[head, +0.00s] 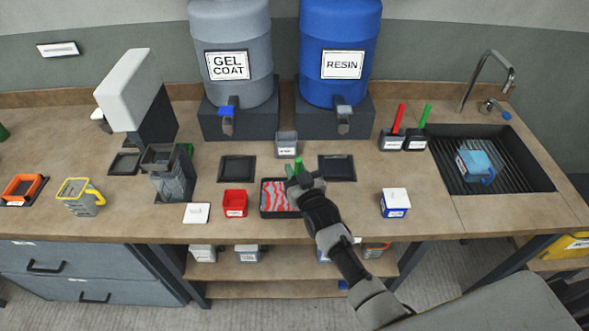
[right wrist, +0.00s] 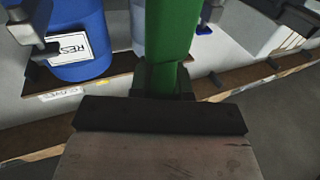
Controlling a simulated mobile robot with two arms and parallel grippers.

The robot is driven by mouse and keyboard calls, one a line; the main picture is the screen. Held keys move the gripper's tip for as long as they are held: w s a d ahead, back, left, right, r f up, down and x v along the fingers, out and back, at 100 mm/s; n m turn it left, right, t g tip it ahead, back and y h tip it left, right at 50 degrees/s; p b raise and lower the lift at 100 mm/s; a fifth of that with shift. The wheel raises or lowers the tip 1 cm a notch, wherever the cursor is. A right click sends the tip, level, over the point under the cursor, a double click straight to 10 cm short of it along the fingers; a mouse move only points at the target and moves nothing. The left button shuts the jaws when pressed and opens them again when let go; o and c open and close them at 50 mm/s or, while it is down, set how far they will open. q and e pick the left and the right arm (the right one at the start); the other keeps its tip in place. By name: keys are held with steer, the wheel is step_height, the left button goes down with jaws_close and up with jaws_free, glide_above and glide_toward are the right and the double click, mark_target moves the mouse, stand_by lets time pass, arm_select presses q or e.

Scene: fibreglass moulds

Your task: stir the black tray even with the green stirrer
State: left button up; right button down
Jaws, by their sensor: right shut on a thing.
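The black tray (head: 262,212) lies near the front edge of the counter and holds red and pale grey streaks (head: 276,194). My right gripper (head: 301,182) is at the tray's right side, shut on a green stirrer (head: 298,166). The green handle (right wrist: 170,45) fills the middle of the right wrist view. The stirrer's lower end is hidden by my gripper, so I cannot tell whether it touches the contents. My left gripper is not in view.
A grey cup (head: 287,145) is behind. Holders with a red stirrer (head: 398,118) and another green stirrer (head: 424,116) stand by the sink (head: 470,185).

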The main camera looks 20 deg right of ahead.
step_height(320, 180, up, 5)
steer(key=p, duration=0.3)
steer(key=shift+f, duration=0.1)
stand_by(0.6)
